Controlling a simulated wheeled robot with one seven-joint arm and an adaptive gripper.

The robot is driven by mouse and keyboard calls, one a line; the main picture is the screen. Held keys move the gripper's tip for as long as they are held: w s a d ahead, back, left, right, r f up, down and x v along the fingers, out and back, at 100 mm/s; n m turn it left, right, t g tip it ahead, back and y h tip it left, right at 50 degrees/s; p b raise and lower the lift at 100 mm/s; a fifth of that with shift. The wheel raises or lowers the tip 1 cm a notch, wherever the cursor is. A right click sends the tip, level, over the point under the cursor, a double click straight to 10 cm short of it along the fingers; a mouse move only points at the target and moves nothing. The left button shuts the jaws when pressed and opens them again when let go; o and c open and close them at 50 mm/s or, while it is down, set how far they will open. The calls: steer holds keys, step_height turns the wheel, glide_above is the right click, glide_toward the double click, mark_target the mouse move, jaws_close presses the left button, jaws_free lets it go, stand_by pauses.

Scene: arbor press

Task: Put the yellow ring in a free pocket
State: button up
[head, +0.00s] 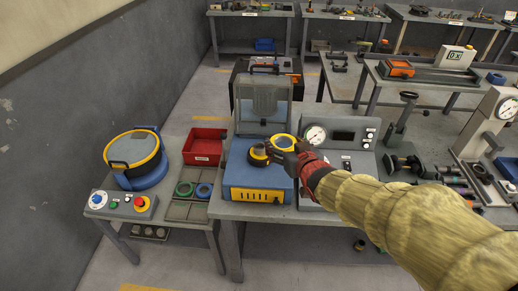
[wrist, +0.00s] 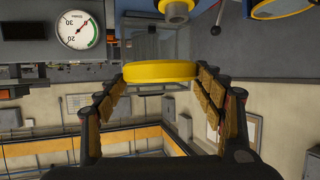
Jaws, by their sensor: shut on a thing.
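The yellow ring (head: 284,136) is between the fingers of my gripper (head: 296,148), held up over the right part of a blue machine. In the wrist view the ring (wrist: 158,74) spans the gap between both fingers (wrist: 162,82). My gripper is shut on it. A grey pocket tray (head: 176,211) lies on the bench to the left of the machine.
The blue machine (head: 238,177) has a raised clear cover (head: 264,98) and a black-and-yellow part (head: 258,156). A red bin (head: 205,144) stands behind the tray. A round blue-and-yellow machine (head: 134,152) and a button panel (head: 121,205) are at left. A gauge unit (head: 337,136) is at right.

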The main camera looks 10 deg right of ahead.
mark_target(260, 148)
steer(key=shift+f, duration=0.1)
steer(key=shift+w, duration=0.1)
steer(key=shift+w+f, duration=0.2)
steer(key=w+a+f+b, duration=0.1)
steer(key=w+f, duration=0.1)
steer(key=w, duration=0.2)
steer(key=w+a+f+b, duration=0.1)
steer(key=w+f, duration=0.2)
steer(key=w, duration=0.1)
steer(key=w+a+f+b, duration=0.1)
steer(key=w+f, duration=0.2)
steer(key=w, duration=0.1)
steer(key=shift+a+f+b, duration=0.25)
steer(key=shift+a+b, duration=0.15)
steer(key=f, duration=0.1)
steer(key=w+f+b, duration=0.1)
steer(key=f, duration=0.1)
steer(key=shift+a+f, duration=0.2)
steer(key=shift+f, duration=0.1)
steer(key=shift+c, duration=0.6)
steer(key=shift+s+f, duration=0.25)
steer(key=shift+w, duration=0.15)
steer(key=shift+c, duration=0.7)
steer(key=o, duration=1.4)
